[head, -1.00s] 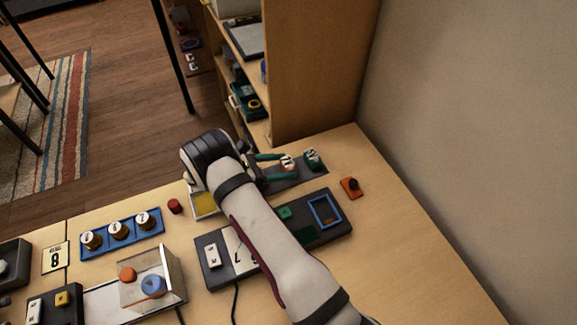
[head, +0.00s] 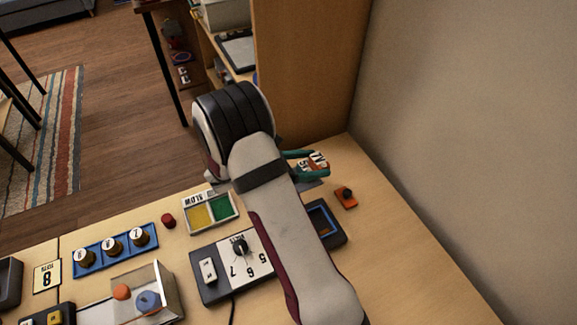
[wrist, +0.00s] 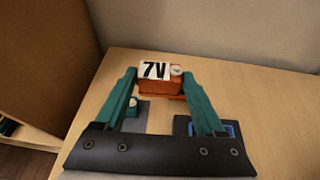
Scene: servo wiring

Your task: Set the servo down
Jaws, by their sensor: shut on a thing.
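The servo (head: 315,161) is an orange block with a white label; the wrist view shows the servo (wrist: 160,86) with "7V" on the label and a pale round horn at its right. My gripper (head: 306,164), with teal fingers, is shut on it. In the wrist view my gripper (wrist: 164,92) has a finger on each side of it. It appears held above the table, over the area of a dark pad (head: 311,184). In the wrist view a small green item (wrist: 132,106) lies on the pad, below and left of the servo.
A dark tester with a dial (head: 240,247) and a blue-framed recess (head: 324,222) sits under my arm. An orange knob block (head: 346,198) is right of the pad. A yellow-green SLOW tray (head: 210,213) lies to the left. The table's right side (head: 410,270) is clear.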

